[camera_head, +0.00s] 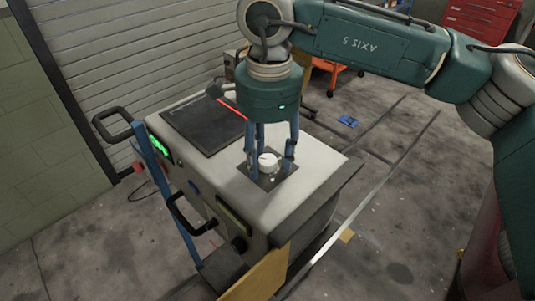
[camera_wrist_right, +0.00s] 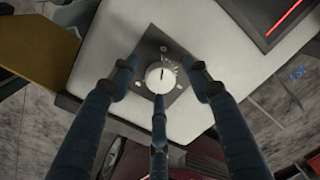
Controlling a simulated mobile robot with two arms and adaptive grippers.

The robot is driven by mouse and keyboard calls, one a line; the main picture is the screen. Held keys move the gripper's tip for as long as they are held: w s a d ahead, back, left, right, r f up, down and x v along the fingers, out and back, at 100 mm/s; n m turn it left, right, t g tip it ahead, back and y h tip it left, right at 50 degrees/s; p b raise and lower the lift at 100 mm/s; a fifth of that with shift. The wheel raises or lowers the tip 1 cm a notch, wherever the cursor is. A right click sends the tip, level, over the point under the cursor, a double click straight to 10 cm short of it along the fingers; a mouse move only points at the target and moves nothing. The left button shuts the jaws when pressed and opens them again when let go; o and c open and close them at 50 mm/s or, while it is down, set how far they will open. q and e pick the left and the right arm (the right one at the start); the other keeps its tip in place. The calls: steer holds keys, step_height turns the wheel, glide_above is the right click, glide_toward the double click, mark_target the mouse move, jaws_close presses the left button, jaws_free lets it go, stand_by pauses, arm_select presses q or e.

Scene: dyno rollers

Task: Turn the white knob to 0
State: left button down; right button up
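The white knob (camera_head: 268,160) sits on a dark square plate (camera_head: 262,180) on top of a light grey machine cabinet (camera_head: 215,180). In the right wrist view the knob (camera_wrist_right: 160,77) shows a dark pointer line, with small white marks around it on the plate (camera_wrist_right: 172,98); the marks are too small to read. My right gripper (camera_head: 270,158) points down over the knob, its blue fingers spread around it. In the right wrist view the gripper's fingers (camera_wrist_right: 162,78) stand apart on several sides of the knob, with no clear contact. My left gripper is not in view.
A dark panel with a red line (camera_head: 205,120) lies on the cabinet top behind the gripper. Black handles (camera_head: 112,125) stick out at the left side. A red tool chest (camera_head: 480,18) stands at the back right. Open floor (camera_head: 390,190) lies right of the cabinet.

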mark_target(268, 162)
steer(key=shift+r, duration=0.1)
step_height(268, 162, up, 12)
steer(key=shift+s, duration=0.25)
steer(key=shift+d, duration=0.1)
stand_by(0.4)
